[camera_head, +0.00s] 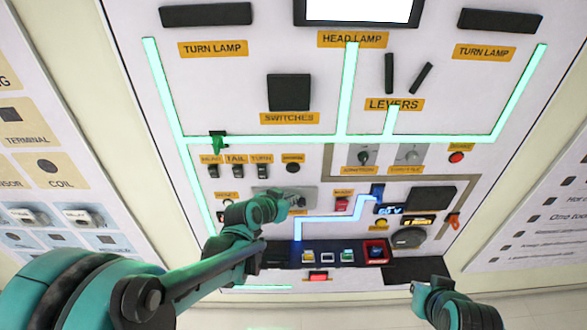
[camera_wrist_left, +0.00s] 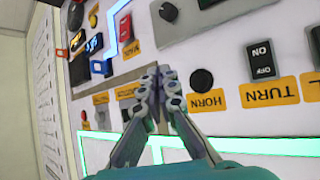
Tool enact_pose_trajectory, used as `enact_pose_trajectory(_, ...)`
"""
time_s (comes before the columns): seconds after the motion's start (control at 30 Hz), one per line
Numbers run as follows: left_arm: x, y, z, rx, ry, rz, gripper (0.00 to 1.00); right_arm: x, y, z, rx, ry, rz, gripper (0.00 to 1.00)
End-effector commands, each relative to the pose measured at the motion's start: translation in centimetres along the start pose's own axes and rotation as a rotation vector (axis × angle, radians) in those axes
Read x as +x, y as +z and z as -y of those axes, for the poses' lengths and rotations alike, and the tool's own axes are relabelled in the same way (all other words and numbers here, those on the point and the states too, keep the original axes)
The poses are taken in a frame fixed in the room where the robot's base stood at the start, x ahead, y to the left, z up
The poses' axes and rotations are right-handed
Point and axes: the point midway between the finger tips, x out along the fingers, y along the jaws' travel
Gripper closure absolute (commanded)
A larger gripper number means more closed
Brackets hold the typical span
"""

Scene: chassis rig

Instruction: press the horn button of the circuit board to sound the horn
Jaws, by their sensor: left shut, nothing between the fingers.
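The circuit board (camera_head: 250,105) is a large upright white panel with glowing green tracks. The horn button (camera_head: 292,168) is a small round black button under an orange label, right of the row of lamp switches. In the left wrist view the horn button (camera_wrist_left: 201,80) stands clear beside its HORN label (camera_wrist_left: 207,100). My left gripper (camera_head: 299,202) is in front of the panel, below the horn button. In the left wrist view its fingertips (camera_wrist_left: 160,72) are together and empty, left of the button and apart from it. My right arm shows at lower right; its fingers cannot be made out.
Three rocker switches (camera_head: 236,170) stand left of the horn button. A key switch (camera_head: 364,156) and a red button (camera_head: 456,157) are to the right. A blue-lit track (camera_head: 330,216) and a black shelf of coloured parts (camera_head: 335,253) lie lower. Side panels flank the board.

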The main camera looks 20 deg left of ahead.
Motion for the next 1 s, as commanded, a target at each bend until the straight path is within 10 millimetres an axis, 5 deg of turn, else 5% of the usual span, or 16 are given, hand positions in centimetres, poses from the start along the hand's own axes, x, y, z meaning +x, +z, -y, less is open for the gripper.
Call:
enact_pose_trajectory(0.7, 5.5, -3.9, 4.0, -0.001, 0.0, 0.001, 1.0, 0.6, 0.4, 0.0, 0.0, 0.0, 0.0, 1.0)
enact_pose_trajectory(1.0, 6.1, -4.5, 4.5, 0.0, 0.0, 0.001, 1.0, 0.7, 0.5, 0.0, 0.0, 0.0, 0.0, 1.0)
